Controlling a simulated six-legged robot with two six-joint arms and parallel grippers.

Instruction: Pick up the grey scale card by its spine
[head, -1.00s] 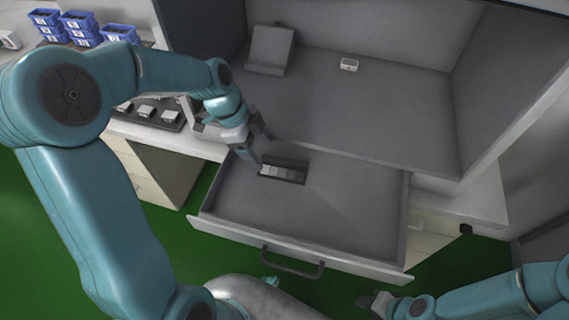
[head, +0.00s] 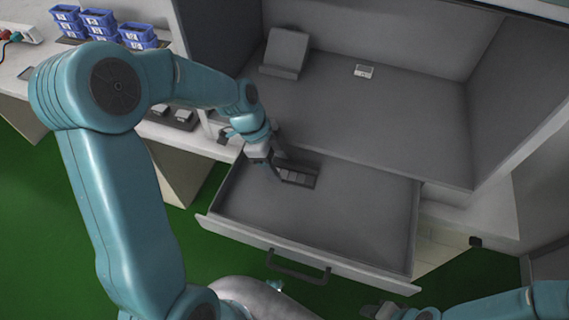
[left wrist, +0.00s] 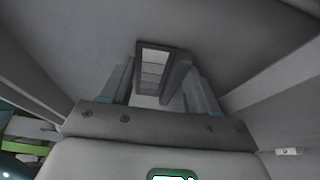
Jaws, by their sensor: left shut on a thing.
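The grey scale card (head: 299,178) is in the open drawer, a dark folder-like piece with a strip of grey patches and a dark spine along its far side. My left gripper (head: 278,163) reaches down into the drawer and is shut on the card near its left end. In the left wrist view the card's patches (left wrist: 153,70) show between the fingers, with the dark spine to their right. I cannot tell whether the card is clear of the drawer floor. My right gripper (head: 377,309) is low at the bottom edge, partly cut off, its jaws unclear.
The grey drawer (head: 345,215) is pulled out, mostly bare, with a handle (head: 298,268) in front. Above it is a walled grey booth with a slanted stand (head: 286,50) and a small white box (head: 364,72). Blue bins (head: 97,20) stand on the left bench.

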